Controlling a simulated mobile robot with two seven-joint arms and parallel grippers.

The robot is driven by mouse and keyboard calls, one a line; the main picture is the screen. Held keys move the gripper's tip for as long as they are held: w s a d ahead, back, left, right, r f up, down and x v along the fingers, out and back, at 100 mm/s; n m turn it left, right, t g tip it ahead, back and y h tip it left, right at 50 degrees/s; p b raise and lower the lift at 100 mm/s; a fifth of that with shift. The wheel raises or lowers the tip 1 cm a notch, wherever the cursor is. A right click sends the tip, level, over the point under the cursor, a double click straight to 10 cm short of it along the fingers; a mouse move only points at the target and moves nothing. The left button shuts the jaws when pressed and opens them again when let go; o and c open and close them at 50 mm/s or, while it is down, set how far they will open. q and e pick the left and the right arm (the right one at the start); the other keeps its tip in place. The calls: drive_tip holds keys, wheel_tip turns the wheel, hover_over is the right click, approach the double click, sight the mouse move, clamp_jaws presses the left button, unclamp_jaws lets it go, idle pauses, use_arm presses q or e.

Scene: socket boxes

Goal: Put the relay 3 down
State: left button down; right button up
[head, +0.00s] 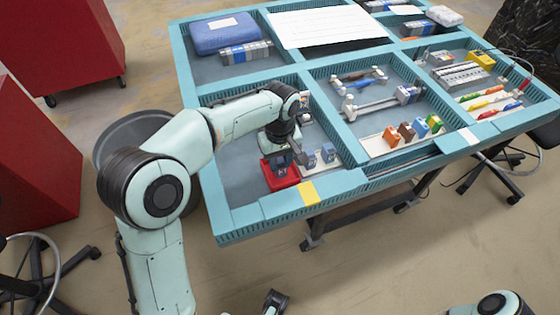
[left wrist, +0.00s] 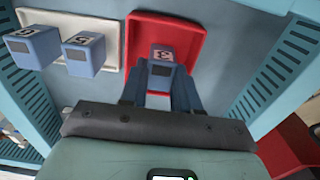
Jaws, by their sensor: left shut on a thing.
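My left gripper (left wrist: 160,95) points down over the red tray (left wrist: 190,24) and is shut on relay 3 (left wrist: 163,58), a small blue-grey block with a dark face and an upside-down "3". In the left wrist view the relay is inside the red tray's outline, near its middle. I cannot tell whether it touches the tray floor. In the head view my left gripper (head: 281,155) hides most of the relay, above the red tray (head: 281,180). A dark gripper-like part at the bottom edge seems to be my right gripper (head: 276,301); its jaws are unclear.
A white tray (left wrist: 112,20) with two blue relays (left wrist: 84,55) stands beside the red tray. Teal divider walls (head: 352,151) enclose this compartment. The neighbouring compartment holds several coloured blocks (head: 405,131). Bare compartment floor lies left of the red tray.

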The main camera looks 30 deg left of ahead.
sight(280, 163)
use_arm(q)
drive_tip(key=shift+f, duration=0.2)
drive_tip(key=shift+f, duration=0.1)
drive_tip(key=c, duration=0.8)
unclamp_jaws()
wheel_tip(280, 163, up, 12)
drive_tip(key=p, duration=0.2)
drive_tip(key=shift+r+p, duration=0.2)
drive_tip(key=shift+p, duration=0.2)
